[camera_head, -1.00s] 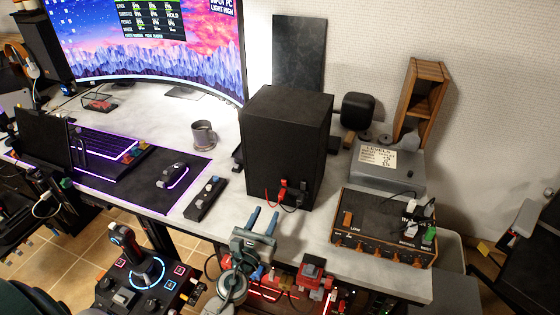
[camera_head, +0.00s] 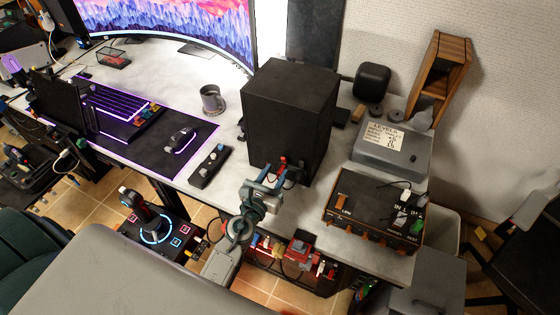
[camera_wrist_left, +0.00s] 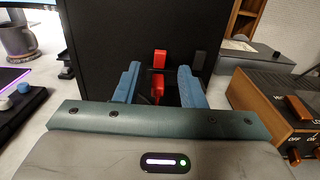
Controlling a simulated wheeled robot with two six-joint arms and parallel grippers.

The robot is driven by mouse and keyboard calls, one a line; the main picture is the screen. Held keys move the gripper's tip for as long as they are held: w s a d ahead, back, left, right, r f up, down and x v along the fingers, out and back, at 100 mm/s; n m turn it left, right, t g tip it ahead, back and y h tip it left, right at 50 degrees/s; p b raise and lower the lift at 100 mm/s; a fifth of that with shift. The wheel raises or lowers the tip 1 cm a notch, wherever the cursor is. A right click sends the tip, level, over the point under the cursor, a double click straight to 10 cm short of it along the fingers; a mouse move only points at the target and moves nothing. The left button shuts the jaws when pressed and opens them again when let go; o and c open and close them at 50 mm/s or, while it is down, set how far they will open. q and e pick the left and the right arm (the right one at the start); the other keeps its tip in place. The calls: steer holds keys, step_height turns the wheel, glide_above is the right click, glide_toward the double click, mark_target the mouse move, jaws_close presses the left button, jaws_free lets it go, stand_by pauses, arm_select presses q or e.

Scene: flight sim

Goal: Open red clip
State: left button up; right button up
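The black speaker box (camera_head: 290,110) stands on the desk, and its face with the clips is turned toward me. The red clip (camera_wrist_left: 159,60) is on that face, with a second red piece (camera_wrist_left: 157,88) just below it. A dark clip (camera_wrist_left: 199,58) sits to the right. In the head view the red clip (camera_head: 283,162) shows just beyond my left gripper (camera_head: 272,172). My left gripper is open, and in the wrist view its blue fingers (camera_wrist_left: 159,85) stand on either side of the red pieces. I cannot tell whether they touch. My right gripper is not in view.
To the right are an orange-and-black amplifier (camera_head: 370,217) and a grey box (camera_head: 393,150). A mug (camera_head: 212,101), a small black control box (camera_head: 210,166) and a mouse (camera_head: 181,139) lie to the left. A joystick (camera_head: 145,215) stands below the desk edge.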

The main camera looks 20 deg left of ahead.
mark_target(283, 160)
arm_select(q)
steer(key=shift+w, duration=1.95)
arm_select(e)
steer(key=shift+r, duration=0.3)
arm_select(q)
jaws_close()
steer(key=f+t+b, duration=0.1)
steer(key=b, duration=0.5)
steer(key=shift+s, duration=0.1)
steer(key=shift+t+b, duration=0.3)
steer(key=shift+b, duration=0.9)
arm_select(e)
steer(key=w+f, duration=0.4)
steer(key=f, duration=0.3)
arm_select(q)
steer(key=t+b, duration=0.1)
steer(key=b, duration=0.4)
steer(key=shift+s, duration=0.1)
steer(key=shift+r+b, duration=0.15)
steer(key=shift+b, duration=0.15)
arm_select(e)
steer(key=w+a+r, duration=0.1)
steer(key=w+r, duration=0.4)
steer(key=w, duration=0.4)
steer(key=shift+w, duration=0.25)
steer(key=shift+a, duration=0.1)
